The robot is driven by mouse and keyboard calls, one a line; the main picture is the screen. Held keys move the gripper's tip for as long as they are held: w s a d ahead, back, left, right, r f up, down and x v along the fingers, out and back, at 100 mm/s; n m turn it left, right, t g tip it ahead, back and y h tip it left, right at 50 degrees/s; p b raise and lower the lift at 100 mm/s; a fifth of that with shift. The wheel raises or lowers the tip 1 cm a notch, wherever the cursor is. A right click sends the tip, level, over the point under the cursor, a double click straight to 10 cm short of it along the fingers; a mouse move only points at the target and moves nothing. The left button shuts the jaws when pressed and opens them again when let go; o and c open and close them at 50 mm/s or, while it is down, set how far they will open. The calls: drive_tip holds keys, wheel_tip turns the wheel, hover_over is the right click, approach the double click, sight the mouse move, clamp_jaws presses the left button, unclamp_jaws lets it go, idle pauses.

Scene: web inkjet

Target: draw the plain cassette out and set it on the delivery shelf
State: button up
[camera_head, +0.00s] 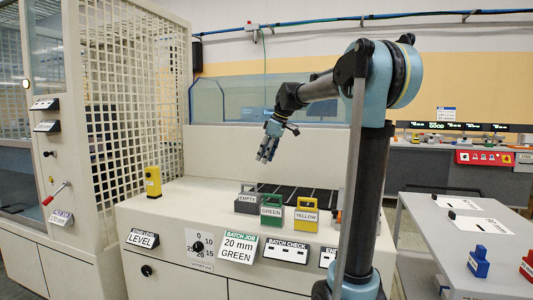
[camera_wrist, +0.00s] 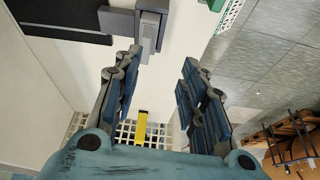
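A plain grey cassette labelled EMPTY (camera_head: 247,198) stands in the dark slotted rack (camera_head: 290,193) on the cream machine top, left of the green cassette (camera_head: 271,210) and the yellow cassette (camera_head: 306,217). My gripper (camera_head: 266,153) hangs above and behind these cassettes, apart from them. In the wrist view my gripper (camera_wrist: 160,62) has its two blue-padded fingers spread with nothing between them. A grey block (camera_wrist: 149,28), probably the grey cassette, shows beyond the left finger. Which surface is the delivery shelf I cannot tell.
A grey side table (camera_head: 440,228) at right holds white cards, a blue block (camera_head: 478,262) and a red block (camera_head: 527,265). A yellow block (camera_head: 153,181) stands on the machine's left. A lattice guard (camera_head: 140,100) rises at left. The machine top before the yellow block is clear.

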sight(249, 185)
drive_tip(key=shift+n, duration=0.4)
drive_tip(key=w+x, duration=0.1)
drive_tip(key=x, duration=0.4)
drive_tip(key=w+a+x, duration=0.1)
drive_tip(key=x, duration=0.5)
drive_tip(key=w+r+x, duration=0.1)
drive_tip(key=x, duration=0.5)
drive_tip(key=shift+w+a+f, duration=0.1)
drive_tip(key=shift+a+f, duration=0.05)
drive_tip(key=shift+a, duration=0.2)
drive_tip(key=shift+c, duration=0.5)
drive_tip(key=c, duration=0.8)
